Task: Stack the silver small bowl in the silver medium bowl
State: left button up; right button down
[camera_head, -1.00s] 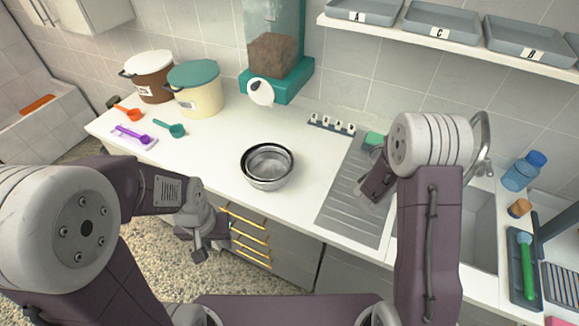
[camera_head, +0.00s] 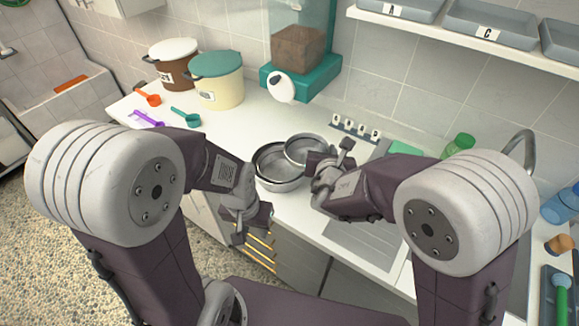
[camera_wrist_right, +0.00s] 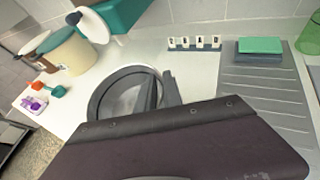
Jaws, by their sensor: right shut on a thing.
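A silver bowl (camera_head: 305,148), which I take as the small one, shows up and to the right of a wider silver bowl (camera_head: 280,184) on the counter and overlaps it in view. My right gripper (camera_head: 326,168) is shut on the right rim of the upper bowl. In the right wrist view, its fingers (camera_wrist_right: 160,92) lie at the right side of a dark bowl rim (camera_wrist_right: 97,100). I cannot tell whether the two bowls touch. My left gripper (camera_head: 250,226) hangs in front of the counter edge, away from the bowls; its jaw gap is unclear.
Two lidded pots (camera_head: 217,82) and a teal feeder (camera_head: 300,80) stand at the back. Colored scoops (camera_head: 186,117) lie at the left. A small lettered rack (camera_head: 354,128) is behind the bowls. A ribbed drainboard (camera_head: 362,247) and green sponge (camera_wrist_right: 260,45) are at the right.

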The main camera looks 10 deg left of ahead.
aim_at(298, 152)
jog(key=w+a+f, duration=0.1)
jog(key=a, duration=0.2)
jog(key=w+a+f+p, duration=0.1)
jog(key=a+f, duration=0.1)
jog(key=a, duration=0.1)
jog(key=w+a+f+p, duration=0.1)
jog(key=w+a+f, duration=0.1)
jog(key=shift+w+a+f, duration=0.1)
jog(key=shift+a+f, duration=0.15)
jog(key=shift+a, duration=0.15)
notch_tip(298, 152, down, 4)
jog(key=shift+d+r, duration=0.1)
jog(key=shift+r, duration=0.1)
jog(key=shift+w+f, duration=0.1)
jog(key=shift+f, duration=0.2)
jog(key=shift+f+b, duration=0.65)
jog(key=c, duration=1.5)
grip_release()
